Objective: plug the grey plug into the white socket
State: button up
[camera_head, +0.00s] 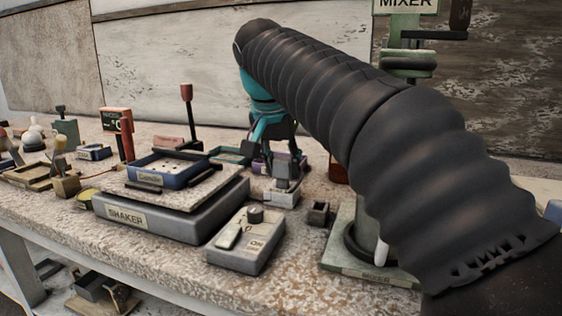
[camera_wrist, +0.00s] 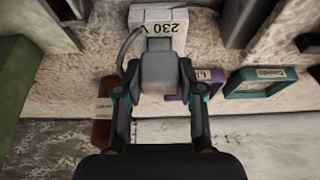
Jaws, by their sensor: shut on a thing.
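The grey plug (camera_wrist: 160,73) sits between the two fingers of my gripper (camera_wrist: 159,68), which is shut on it. A grey cable curves from the plug's left side in the wrist view. The white socket (camera_wrist: 158,15), a box marked "230 V", lies directly beyond the plug in that view, and the plug overlaps its lettered side. In the head view my gripper (camera_head: 284,160) points down over the white socket (camera_head: 281,197), with the plug (camera_head: 287,171) just above or against it. I cannot tell whether the plug's pins are inside the socket.
A shaker (camera_head: 170,212) with a blue tray stands left of the socket, and a grey switch box (camera_head: 246,240) stands in front. A small dark block (camera_head: 318,213) and the green mixer base (camera_head: 350,248) are to the right. A purple item (camera_wrist: 207,80) and a teal frame (camera_wrist: 254,86) lie nearby.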

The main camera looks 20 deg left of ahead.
jog(key=shift+f+b, duration=0.5)
jog(key=shift+f, duration=0.35)
jog(key=o, duration=1.2)
jog(key=shift+r, duration=0.15)
jog(key=shift+r+p, duration=1.9)
jog(key=shift+p, duration=0.2)
